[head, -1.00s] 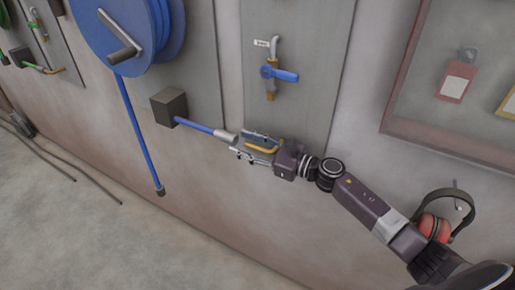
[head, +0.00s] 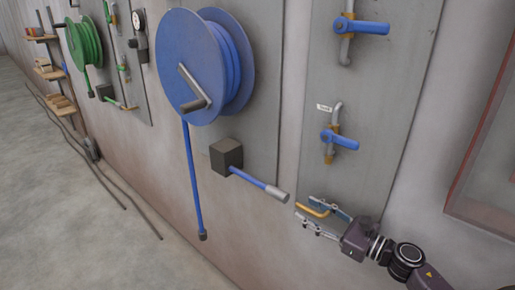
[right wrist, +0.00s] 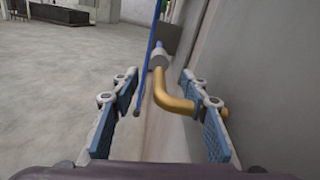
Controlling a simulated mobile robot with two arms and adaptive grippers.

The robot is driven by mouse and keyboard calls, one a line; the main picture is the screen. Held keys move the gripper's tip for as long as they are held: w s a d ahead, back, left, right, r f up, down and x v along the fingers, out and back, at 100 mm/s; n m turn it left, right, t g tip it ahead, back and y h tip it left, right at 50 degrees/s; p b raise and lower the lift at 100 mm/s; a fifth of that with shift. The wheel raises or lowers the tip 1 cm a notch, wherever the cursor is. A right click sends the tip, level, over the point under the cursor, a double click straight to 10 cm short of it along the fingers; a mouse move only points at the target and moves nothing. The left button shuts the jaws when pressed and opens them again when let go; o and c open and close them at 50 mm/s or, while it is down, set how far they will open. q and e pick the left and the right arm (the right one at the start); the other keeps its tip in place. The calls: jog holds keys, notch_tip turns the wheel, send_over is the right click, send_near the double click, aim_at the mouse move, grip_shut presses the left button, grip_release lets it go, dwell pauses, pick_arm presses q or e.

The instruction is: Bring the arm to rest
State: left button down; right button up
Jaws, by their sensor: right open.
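My right gripper (head: 306,213) is open at the lower right of the head view, its two fingers on either side of a brass elbow pipe (head: 312,210) on the grey wall panel. In the right wrist view the fingers (right wrist: 160,112) stand wide apart. My left gripper is not in view.
A blue hose reel (head: 205,65) hangs on the wall, its hose dangling. Blue-handled valves (head: 340,139) sit above my gripper. A dark block (head: 226,156) holds the short hose. A framed board (head: 490,160) is at right. The floor at left is mostly clear, with cables by the wall.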

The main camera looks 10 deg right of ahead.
jog(key=s+d+f+m+g+h, duration=0.1)
jog(key=s+f+m+h, duration=0.55)
jog(key=m, duration=1.05)
jog(key=s+d+f+m+g+h, duration=0.15)
jog(key=s+f+m+h, duration=0.5)
jog(key=m, duration=0.95)
jog(key=s+a+f+m+g+y, duration=0.1)
jog(key=s+a+f+m+g, duration=0.2)
jog(key=s, duration=0.4)
jog(key=s+a+f+m+g, duration=0.1)
jog(key=s+a+m+g, duration=0.1)
jog(key=s+m, duration=0.35)
jog(key=s+a+f+m+g+y, duration=0.1)
jog(key=s+a+f+m+g, duration=0.15)
jog(key=s, duration=0.55)
jog(key=s+f+g, duration=0.2)
jog(key=s+f, duration=0.1)
jog(key=f, duration=2.5)
jog(key=s+d+f+g, duration=0.1)
jog(key=s+d+f, duration=0.2)
jog(key=s+f, duration=1.1)
jog(key=s, duration=0.2)
jog(key=shift+s+f+n, duration=0.25)
jog(key=shift+s+n, duration=0.15)
